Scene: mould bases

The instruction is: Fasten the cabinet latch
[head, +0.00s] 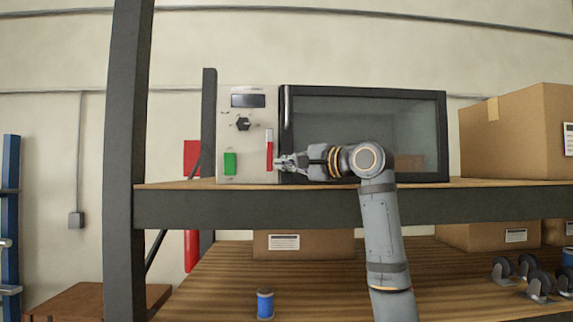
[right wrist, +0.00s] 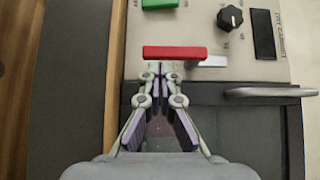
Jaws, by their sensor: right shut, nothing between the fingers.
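The cabinet (head: 365,90) is a dark-framed box with a glass door, standing on the upper shelf. Its pale control panel (head: 232,130) is at the left. The red latch (head: 269,156) is a bar standing upright on the panel beside the door edge, with a pale strip just above it. In the right wrist view the red latch (right wrist: 175,52) lies across the picture. My right gripper (head: 279,163) is shut and empty, its fingertips (right wrist: 158,70) close to the latch's lower part; I cannot tell whether they touch. My left gripper is not in view.
The panel also has a green button (head: 230,163), a dark knob (head: 243,124) and a small display (head: 248,100). A vertical door handle (head: 287,115) is close to my gripper. A cardboard box (head: 510,130) stands right of the cabinet. A dark shelf post (head: 128,160) rises at the left.

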